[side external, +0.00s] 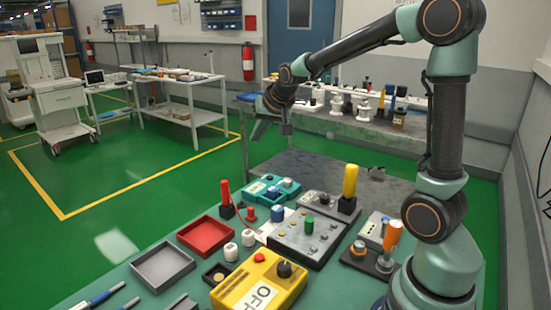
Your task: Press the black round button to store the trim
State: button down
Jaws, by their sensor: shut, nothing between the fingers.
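My gripper (286,129) is shut and empty. It hangs high above the far side of the green table, well apart from the control boxes. Several round controls could be the black button. A black round knob (284,269) sits on the yellow box (245,290), beside a red button (260,256). A small dark block (216,274) with a round top stands left of the yellow box. A small dark round control (324,199) sits on a grey box behind the larger grey panel (290,240). I cannot tell which one stores the trim.
A red tray (205,249) and a grey tray (138,281) lie at the left. A tall red handle (225,194), a yellow handle (350,180) and an orange handle (393,235) rise among the boxes. White knobs (231,252) stand near the middle.

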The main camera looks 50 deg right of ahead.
jog(key=w+d+f+m+h, duration=0.1)
jog(key=w+d+f+m, duration=0.3)
jog(key=d, duration=0.3)
jog(key=m+h, duration=0.1)
jog(key=m, duration=0.1)
send_over(270, 178)
notch_tip(270, 178, down, 7)
jog(key=shift+s+r+t, duration=0.2)
jog(key=shift+t, duration=0.2)
jog(key=shift+f, duration=4.4)
jog(key=shift+f, duration=0.1)
jog(key=shift+a+f, duration=0.1)
jog(key=shift+f, duration=0.2)
